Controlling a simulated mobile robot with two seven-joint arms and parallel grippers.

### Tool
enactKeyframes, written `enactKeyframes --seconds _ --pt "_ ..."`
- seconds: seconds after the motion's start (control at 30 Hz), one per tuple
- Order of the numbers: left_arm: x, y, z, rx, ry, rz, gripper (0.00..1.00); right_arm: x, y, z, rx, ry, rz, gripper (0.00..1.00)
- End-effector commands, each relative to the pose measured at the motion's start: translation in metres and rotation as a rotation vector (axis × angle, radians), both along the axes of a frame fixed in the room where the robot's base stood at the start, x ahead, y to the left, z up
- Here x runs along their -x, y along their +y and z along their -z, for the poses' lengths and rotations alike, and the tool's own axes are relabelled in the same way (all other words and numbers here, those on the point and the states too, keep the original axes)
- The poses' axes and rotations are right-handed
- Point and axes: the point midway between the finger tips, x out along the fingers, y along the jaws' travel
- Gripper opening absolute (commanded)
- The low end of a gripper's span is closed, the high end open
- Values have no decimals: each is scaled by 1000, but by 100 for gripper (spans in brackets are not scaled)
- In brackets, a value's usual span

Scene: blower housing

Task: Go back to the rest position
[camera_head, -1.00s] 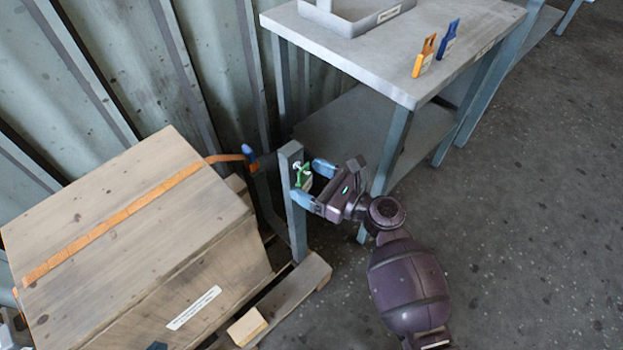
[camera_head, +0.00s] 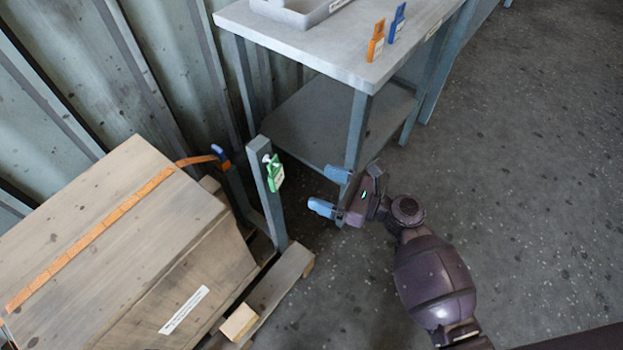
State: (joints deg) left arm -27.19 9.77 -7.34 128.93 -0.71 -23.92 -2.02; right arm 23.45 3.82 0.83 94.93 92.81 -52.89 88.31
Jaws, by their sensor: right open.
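My right gripper (camera_head: 329,191) is open and empty, with blue fingertips pointing left. It is in front of the near leg of the grey table in the picture, to the right of a grey post (camera_head: 265,190). A green tag (camera_head: 274,173) hangs on the upper part of that post, apart from my fingers. My right arm (camera_head: 430,270) comes in from the lower right. My left gripper is not in view.
A wooden crate (camera_head: 110,230) with an orange strap stands on a pallet (camera_head: 275,283) at the left. The floor at the right is clear.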

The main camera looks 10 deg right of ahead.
Motion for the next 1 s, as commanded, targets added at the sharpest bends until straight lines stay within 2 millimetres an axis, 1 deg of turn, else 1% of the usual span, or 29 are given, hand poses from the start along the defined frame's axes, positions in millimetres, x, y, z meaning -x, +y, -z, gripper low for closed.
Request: enactKeyframes --seconds 0.1,0.3,0.37,0.43,0.47,0.57,0.6,0.63,0.67,0.7,0.77,0.8,0.87,0.9,0.97,1.0 --pt "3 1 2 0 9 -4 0 2 -4 0 1 1 1 80" --pt "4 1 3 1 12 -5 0 2 -4 0 1 -1 0 80" --pt "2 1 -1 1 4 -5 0 1 -4 -6 0 -8 0 80" --pt "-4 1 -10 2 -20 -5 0 -3 -4 -23 0 -31 0 80" --pt "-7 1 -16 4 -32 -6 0 -6 -4 -34 1 -46 0 80" --pt "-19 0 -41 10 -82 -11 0 -16 -4 -83 0 -110 0 80" --pt "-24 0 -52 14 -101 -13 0 -20 -4 -106 0 -140 0 80" --pt "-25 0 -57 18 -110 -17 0 -22 -4 -123 0 -161 0 80" --pt "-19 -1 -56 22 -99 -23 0 -25 -4 -140 0 -182 0 80" --pt "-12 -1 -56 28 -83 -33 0 -27 -4 -162 0 -208 0 80" --pt "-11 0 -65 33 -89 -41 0 -29 -4 -192 1 -244 0 80" --pt "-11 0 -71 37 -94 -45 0 -30 -4 -212 1 -267 0 80" --pt "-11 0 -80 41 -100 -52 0 -31 -4 -241 0 -299 0 80" --pt "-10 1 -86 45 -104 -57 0 -32 -4 -260 1 -319 0 80" --pt "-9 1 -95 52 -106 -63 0 -32 -4 -288 1 -348 0 80" --pt "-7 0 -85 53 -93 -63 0 -32 -5 -271 1 -330 1 80"
